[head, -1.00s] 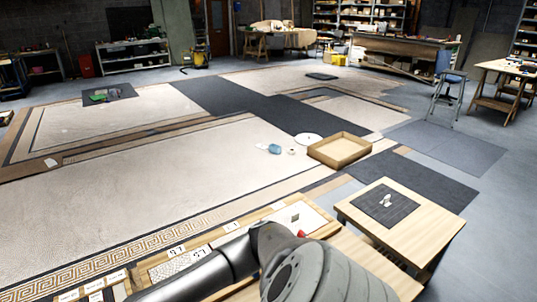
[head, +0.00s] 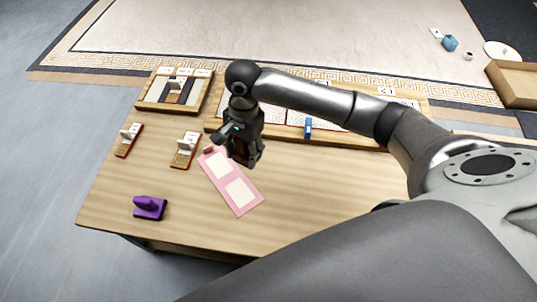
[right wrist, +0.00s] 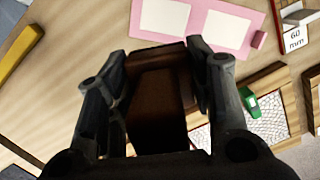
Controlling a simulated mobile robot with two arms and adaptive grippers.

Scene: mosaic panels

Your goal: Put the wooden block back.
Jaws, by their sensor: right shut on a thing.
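My right gripper (head: 241,150) hangs over the wooden table, near the top end of the pink sheet (head: 256,204). In the right wrist view my right gripper (right wrist: 160,62) is shut on a dark brown wooden block (right wrist: 158,95), with a finger on each side. The block's lower part is in shadow. In the head view the gripper is dark and the block is hard to tell from it. A compartment tray (head: 148,103) with white labels stands at the table's back left. My left gripper is not in view.
Two small labelled holders (head: 125,148) (head: 181,160) stand left of the gripper. A purple object (head: 149,207) is near the front left edge. A long tray with mosaic panels (head: 268,115) and a blue item (head: 308,128) lies behind. The front middle of the table is bare.

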